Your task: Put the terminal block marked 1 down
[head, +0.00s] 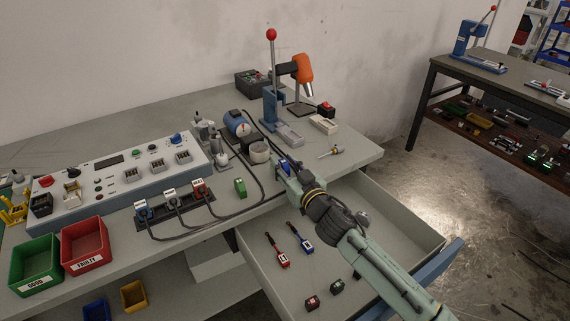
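My gripper (284,168) reaches in from the lower right and is over the table's front edge, above the back of the open drawer. Its fingers are small and partly hidden, so I cannot tell whether they are open or shut on something. A green block (240,187) stands on the table to the left of it. Two small dark blocks lie in the drawer, one with a reddish label (312,302) and one with a pale mark (337,286). The marks are too small to read, so I cannot tell which terminal block is marked 1.
The open drawer (405,223) holds a red-handled tool (277,251) and a blue-handled tool (300,238). On the table are a control panel (120,171), a red bin (85,244), a green bin (35,264), a press (271,105) and a screwdriver (330,152). Cables cross the table front.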

